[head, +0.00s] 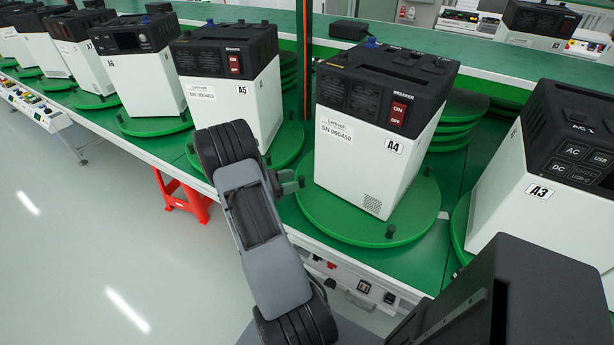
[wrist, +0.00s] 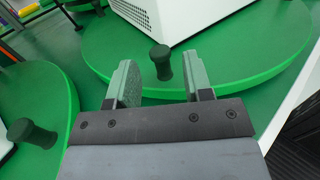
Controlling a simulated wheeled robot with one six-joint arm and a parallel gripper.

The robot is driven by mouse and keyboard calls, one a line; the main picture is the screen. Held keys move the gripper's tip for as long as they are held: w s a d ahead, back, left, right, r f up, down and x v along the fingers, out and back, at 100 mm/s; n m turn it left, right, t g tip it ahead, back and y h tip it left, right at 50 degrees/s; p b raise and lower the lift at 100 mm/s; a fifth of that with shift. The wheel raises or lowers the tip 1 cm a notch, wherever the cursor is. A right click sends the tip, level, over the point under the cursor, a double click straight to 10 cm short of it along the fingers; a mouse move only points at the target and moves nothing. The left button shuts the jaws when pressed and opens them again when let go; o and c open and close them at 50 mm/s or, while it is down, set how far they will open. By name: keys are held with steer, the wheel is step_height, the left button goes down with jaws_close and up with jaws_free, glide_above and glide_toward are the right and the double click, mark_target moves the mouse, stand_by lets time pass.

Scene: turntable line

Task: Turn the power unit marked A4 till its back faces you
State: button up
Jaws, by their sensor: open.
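The power unit marked A4 (head: 368,165) stands upright on a round green turntable (head: 345,228). It has a white body and a black top. My gripper (head: 290,184) is at the turntable's left edge. In the wrist view, my gripper (wrist: 163,78) is open, with a dark green peg (wrist: 161,66) at the turntable's rim between or just beyond its fingertips. I cannot tell whether they touch. Another peg (head: 390,231) stands at the front right rim.
Unit A5 (head: 240,95) stands on its turntable at left, and unit A3 (head: 535,190) at right, close to A4's turntable. Several more units line the green bench to the far left. Pale floor (head: 70,230) lies open in front.

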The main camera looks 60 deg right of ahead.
mark_target(307, 185)
steer(key=shift+x, duration=2.9)
jaws_close()
